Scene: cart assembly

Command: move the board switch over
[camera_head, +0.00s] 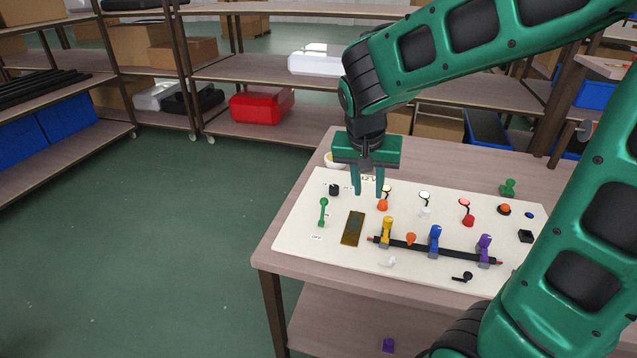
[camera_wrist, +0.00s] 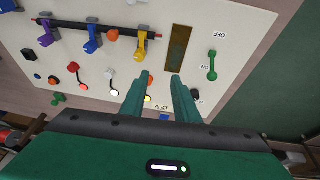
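The board switch is a green lever (camera_head: 323,212) at the left end of the cream board (camera_head: 300,236). Its rounded knob end is at the far side of the board; an OFF label (camera_head: 317,238) sits by its near end.
A brown plate (camera_head: 353,228) lies right of the lever. A black bar (camera_head: 410,245) carries yellow, blue and purple clamps. Lamps and coloured buttons line the far side, with a black knob (camera_head: 334,190) near the lever. Space above the board's left edge is clear.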

